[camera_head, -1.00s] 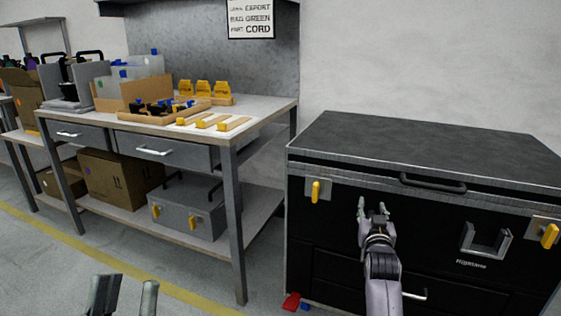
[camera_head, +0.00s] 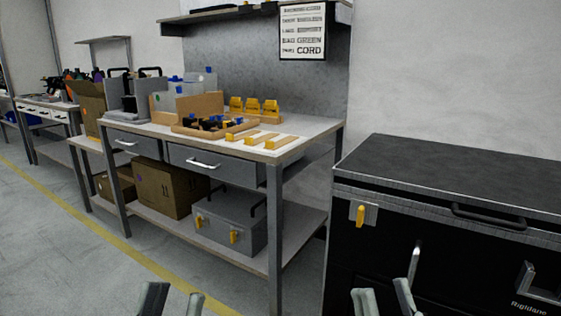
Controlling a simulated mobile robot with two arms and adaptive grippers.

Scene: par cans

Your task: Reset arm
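My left gripper (camera_head: 175,300) shows at the bottom edge, left of the middle. Its two fingers are apart with nothing between them. My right gripper (camera_head: 384,298) shows at the bottom edge, right of the middle. Its fingers are spread and empty, in front of the black case. The arms behind both grippers are out of view below the picture.
A black case (camera_head: 440,178) with a yellow latch (camera_head: 360,215) stands at the right. A workbench (camera_head: 310,127) with yellow parts, bins and a lower shelf with a grey toolbox (camera_head: 230,215) stands left of it. Open floor (camera_head: 60,250) lies at the lower left.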

